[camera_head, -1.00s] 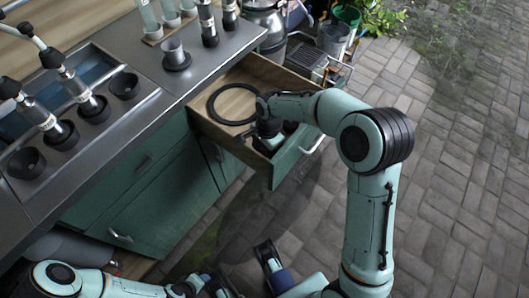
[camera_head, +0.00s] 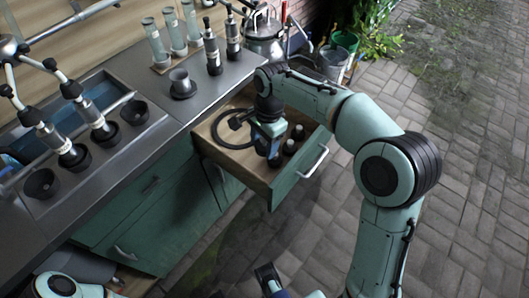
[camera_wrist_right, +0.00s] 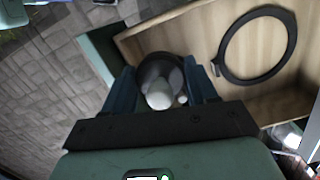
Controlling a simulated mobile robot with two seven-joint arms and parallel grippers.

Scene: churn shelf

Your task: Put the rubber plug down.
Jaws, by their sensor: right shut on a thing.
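My right gripper (camera_head: 272,150) points down over the open drawer (camera_head: 238,168). In the right wrist view, its two fingers (camera_wrist_right: 163,92) are closed on a dark round thing with a pale middle, which I take to be the rubber plug (camera_wrist_right: 150,66). In the head view the fingers hide most of it, and I cannot tell whether it touches the drawer floor. A piece of my left gripper (camera_head: 268,279) shows at the bottom edge; its opening cannot be made out.
A black ring (camera_head: 215,132) lies in the drawer's left part. Two small pale-topped cylinders (camera_head: 297,131) stand right of the gripper. The steel counter (camera_head: 160,108) holds black cups (camera_head: 135,112) and a grey cup on a dark base (camera_head: 181,84).

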